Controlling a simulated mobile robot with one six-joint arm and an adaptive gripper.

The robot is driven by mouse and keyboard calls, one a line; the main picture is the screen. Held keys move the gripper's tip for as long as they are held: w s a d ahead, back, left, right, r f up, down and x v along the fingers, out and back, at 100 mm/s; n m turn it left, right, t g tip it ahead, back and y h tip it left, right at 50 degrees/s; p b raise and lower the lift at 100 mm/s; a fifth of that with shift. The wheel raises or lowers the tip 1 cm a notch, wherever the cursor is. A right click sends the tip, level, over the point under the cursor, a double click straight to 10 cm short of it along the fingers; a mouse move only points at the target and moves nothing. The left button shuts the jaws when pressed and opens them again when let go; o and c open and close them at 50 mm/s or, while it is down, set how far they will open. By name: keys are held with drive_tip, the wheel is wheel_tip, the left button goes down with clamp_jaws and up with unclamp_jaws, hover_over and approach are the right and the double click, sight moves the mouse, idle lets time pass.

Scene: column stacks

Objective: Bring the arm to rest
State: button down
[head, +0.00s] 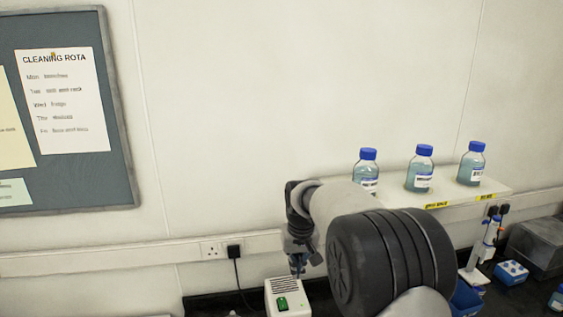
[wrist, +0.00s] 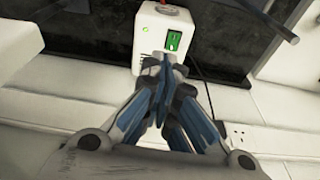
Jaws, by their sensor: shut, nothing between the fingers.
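My arm reaches forward from the lower right in the head view, and its thick dark joint hides part of the bench. My gripper (head: 297,268) points down at the end of it, just above and behind a small white box with a green switch (head: 290,300). In the wrist view my gripper (wrist: 163,62) is shut, its fingertips together with nothing between them. The white box also shows in the wrist view (wrist: 150,35), beyond the fingertips. I cannot tell whether the fingertips touch it.
A pipette stand (head: 487,245), a blue rack (head: 511,272) and a grey box (head: 540,246) are at the right. A black cable (head: 237,275) hangs from a wall socket.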

drive_tip(key=s+d+r+m+t+b, duration=0.1)
drive_tip(key=s+d+r+b, duration=0.2)
drive_tip(key=s, duration=0.7)
drive_tip(key=s+d+r+b, duration=0.3)
drive_tip(key=s+d+r, duration=0.1)
drive_tip(key=s, duration=0.5)
drive_tip(key=s+d+f+b, duration=0.1)
drive_tip(key=s+f, duration=0.3)
drive_tip(key=s, duration=0.6)
drive_tip(key=s+d+f+t+b, duration=0.1)
drive_tip(key=s+f+b, duration=0.3)
drive_tip(key=s, duration=0.6)
drive_tip(key=shift+s+d+f+m+b, duration=0.15)
drive_tip(key=shift+d+f+m+b, duration=0.2)
drive_tip(key=shift+d+f, duration=0.2)
